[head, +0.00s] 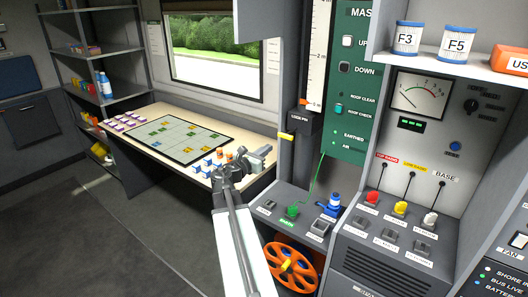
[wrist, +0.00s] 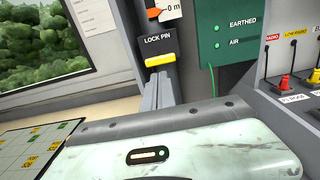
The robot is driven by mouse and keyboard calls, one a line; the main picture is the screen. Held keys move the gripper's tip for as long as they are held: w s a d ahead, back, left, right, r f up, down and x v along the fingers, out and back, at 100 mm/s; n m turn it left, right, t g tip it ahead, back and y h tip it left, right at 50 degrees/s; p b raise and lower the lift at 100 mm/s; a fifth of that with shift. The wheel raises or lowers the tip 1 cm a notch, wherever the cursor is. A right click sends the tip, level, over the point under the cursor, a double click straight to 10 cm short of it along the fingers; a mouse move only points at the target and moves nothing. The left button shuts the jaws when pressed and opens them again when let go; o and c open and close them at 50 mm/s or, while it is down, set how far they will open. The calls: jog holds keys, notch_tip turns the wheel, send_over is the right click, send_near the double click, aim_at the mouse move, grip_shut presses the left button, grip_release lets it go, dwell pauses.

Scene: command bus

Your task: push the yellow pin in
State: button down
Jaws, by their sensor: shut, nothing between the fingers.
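The yellow pin (head: 286,136) sticks out at the lower left of a dark block labelled LOCK PIN (head: 303,122), at the foot of the mast scale. In the wrist view the yellow pin (wrist: 160,60) shows as a short yellow bar just under the LOCK PIN label, with nothing in front of it. My gripper (head: 265,151) is shut and empty. In the head view it appears a little left of and below the pin, apart from it.
A desk with a map board (head: 180,138) and several small coloured blocks lies left of and under my gripper. The green mast panel (head: 352,85) stands right of the pin.

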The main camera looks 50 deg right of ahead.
aim_at(284, 137)
jog(key=d, duration=0.9)
jog(key=shift+d, duration=0.35)
